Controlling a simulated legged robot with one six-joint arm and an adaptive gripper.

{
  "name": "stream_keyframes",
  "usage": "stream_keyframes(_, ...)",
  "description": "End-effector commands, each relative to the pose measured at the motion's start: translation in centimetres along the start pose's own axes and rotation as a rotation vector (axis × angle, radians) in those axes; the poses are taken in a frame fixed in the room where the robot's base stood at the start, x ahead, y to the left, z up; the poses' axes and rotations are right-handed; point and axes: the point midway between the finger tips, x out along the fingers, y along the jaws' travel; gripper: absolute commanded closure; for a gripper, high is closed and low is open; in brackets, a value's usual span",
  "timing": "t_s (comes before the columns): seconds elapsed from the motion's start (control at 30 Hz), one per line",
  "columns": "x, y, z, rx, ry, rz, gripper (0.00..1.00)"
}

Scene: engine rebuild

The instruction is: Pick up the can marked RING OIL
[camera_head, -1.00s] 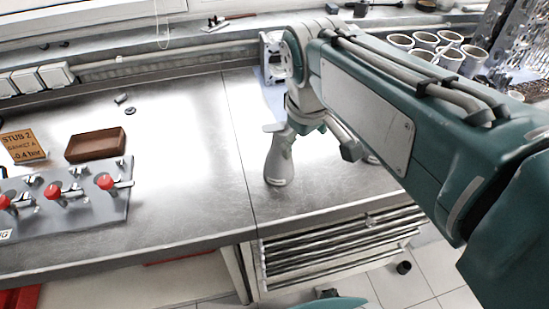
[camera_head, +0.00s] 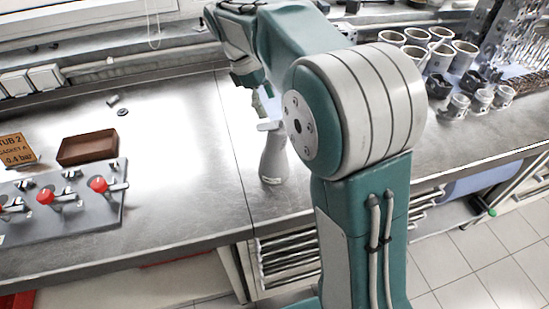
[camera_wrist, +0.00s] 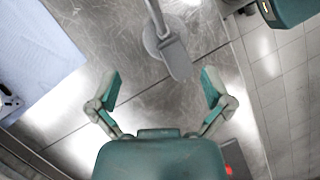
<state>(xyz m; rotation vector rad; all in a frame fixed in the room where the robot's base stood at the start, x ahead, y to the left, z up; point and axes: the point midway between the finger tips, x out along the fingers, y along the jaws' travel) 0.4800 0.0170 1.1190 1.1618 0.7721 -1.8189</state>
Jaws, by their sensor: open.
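A grey can (camera_head: 273,160) with a flared base and a narrow upper part stands upright on the steel bench, near its front edge. No marking on it is readable. In the wrist view the can (camera_wrist: 152,42) shows from above, at the top middle, with a long flat lever pointing towards my gripper. My gripper (camera_wrist: 160,86) is open and empty, its two fingers spread wide. The can lies beyond the fingertips, not between them. In the head view my arm hides most of the gripper and overlaps the can's right edge.
A brown tray (camera_head: 88,148), an orange card (camera_head: 17,150) and a panel with red-knobbed valves (camera_head: 60,198) lie on the left. Several grey cylinders (camera_head: 462,57) stand at the right back. A pale blue sheet (camera_wrist: 38,52) lies left in the wrist view. Bench left of the can is clear.

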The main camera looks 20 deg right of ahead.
Motion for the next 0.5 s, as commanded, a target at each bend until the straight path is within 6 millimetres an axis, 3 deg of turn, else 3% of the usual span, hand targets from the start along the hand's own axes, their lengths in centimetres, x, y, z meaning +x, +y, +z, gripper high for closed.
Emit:
stream_keyframes(0.1,2.1,-0.1,0.0,0.001,-0.002,-0.003,0.0)
stream_keyframes(0.37,4.4,-0.2,-0.1,0.003,0.0,-0.001,0.0)
stream_keyframes(0.5,6.7,-0.7,-0.3,0.002,0.0,-0.002,0.0)
